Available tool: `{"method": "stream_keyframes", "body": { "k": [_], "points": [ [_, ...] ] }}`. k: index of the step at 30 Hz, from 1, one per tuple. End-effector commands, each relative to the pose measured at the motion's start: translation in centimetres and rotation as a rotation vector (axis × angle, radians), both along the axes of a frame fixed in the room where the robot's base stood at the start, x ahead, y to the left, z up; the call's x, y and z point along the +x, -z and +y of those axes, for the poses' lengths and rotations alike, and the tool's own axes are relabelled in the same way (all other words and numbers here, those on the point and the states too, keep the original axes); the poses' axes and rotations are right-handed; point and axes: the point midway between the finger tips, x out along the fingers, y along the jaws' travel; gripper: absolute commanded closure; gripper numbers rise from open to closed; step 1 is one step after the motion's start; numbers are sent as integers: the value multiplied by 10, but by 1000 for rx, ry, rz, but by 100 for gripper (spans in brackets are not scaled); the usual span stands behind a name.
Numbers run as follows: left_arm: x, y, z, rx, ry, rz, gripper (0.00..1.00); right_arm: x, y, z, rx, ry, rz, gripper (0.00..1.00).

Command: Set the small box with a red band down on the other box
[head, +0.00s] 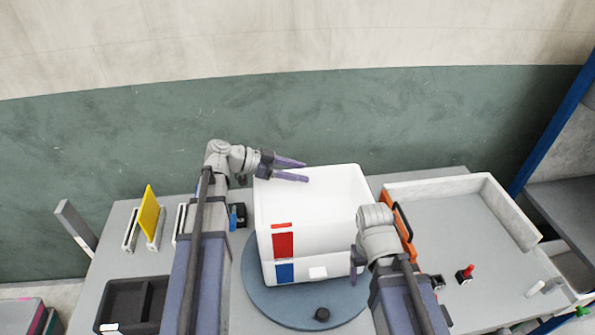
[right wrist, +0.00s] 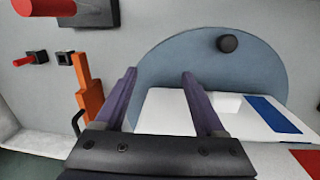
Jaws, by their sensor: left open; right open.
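The white box with a red band (head: 305,240) sits on the other white box (head: 339,267), which has a blue patch, with their front faces roughly in line. Both stand on a round blue-grey turntable (head: 265,302). In the right wrist view the red-banded box (right wrist: 270,155) and the lower box (right wrist: 232,108) show at the right. My left gripper (head: 304,171) is open and empty over the back left of the upper box's top. My right gripper (head: 353,264) is open beside the boxes' right front; its fingers (right wrist: 158,76) hold nothing, and contact cannot be told.
An orange tool with a black handle (head: 407,238) stands right of the boxes, beside a large white-walled tray (head: 515,215). A red-topped switch (head: 466,273) lies further right. A yellow panel (head: 149,214) and a dark tray (head: 126,296) are at left. A wall rises behind.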

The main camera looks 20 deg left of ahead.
Motion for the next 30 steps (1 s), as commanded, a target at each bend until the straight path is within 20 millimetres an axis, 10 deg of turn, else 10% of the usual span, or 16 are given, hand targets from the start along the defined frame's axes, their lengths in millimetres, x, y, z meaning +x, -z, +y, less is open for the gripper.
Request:
{"method": "stream_keyframes", "body": {
  "k": [30],
  "points": [
    [-28, -29, 67, 0, 0, 0, 46, 0, -29, 0, 0, -1, 0, 28]
  ]
}}
